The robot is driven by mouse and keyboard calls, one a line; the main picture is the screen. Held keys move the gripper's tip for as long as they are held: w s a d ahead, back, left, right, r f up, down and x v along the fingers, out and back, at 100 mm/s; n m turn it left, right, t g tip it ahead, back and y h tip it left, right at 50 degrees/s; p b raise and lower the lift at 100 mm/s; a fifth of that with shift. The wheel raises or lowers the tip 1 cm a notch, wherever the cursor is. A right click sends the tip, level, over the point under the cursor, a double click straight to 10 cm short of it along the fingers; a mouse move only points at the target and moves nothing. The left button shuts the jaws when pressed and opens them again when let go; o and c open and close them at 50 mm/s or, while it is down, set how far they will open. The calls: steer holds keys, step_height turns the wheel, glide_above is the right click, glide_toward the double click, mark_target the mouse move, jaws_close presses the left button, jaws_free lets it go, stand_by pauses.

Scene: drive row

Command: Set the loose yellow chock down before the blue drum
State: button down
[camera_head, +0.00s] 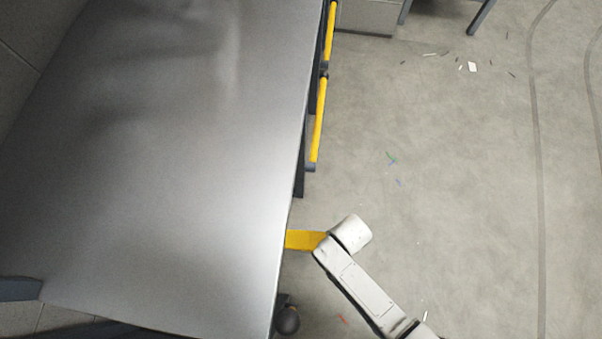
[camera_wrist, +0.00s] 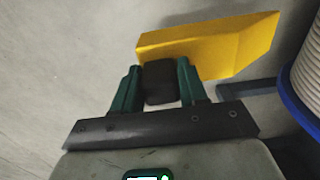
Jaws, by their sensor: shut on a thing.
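The yellow chock (camera_wrist: 215,45) is a long wedge-like block in the wrist view, with a dark knob (camera_wrist: 160,72) on its near side. My gripper (camera_wrist: 159,85) has its green fingers shut on this knob. In the head view the chock (camera_head: 303,240) shows as a yellow piece at the table's right edge, beside my arm's end; my fingers are hidden there. A white ribbed round body with a blue rim (camera_wrist: 296,112), seemingly the blue drum, is cut off at the right of the wrist view. The chock's right end is near it, apart in the picture.
A grey metal table (camera_head: 170,130) fills the left of the head view. Yellow bars (camera_head: 318,120) on dark frames run along its right edge. A dark bar (camera_wrist: 246,88) lies near the drum. The floor (camera_head: 460,180) right of the table is open, with small scraps.

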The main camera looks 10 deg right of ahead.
mark_target(297, 240)
step_height(297, 240, down, 8)
steer(key=b, duration=0.4)
steer(key=shift+f, duration=0.1)
steer(key=w+a+b, duration=0.1)
steer(key=a, duration=0.2)
steer(key=w+a+b, duration=0.1)
steer(key=a, duration=0.2)
steer(key=w+a+b, duration=0.1)
steer(key=a, duration=0.2)
steer(key=shift+w, duration=0.2)
steer(key=a+b, duration=0.1)
steer(key=w+a+b, duration=0.1)
steer(key=a, duration=0.1)
steer(key=shift+w+a, duration=0.1)
steer(key=shift+a, duration=0.1)
steer(key=shift+d+f+b, duration=0.1)
steer(key=shift+f+b, duration=0.4)
steer(key=shift+b, duration=0.05)
steer(key=shift+r, duration=0.1)
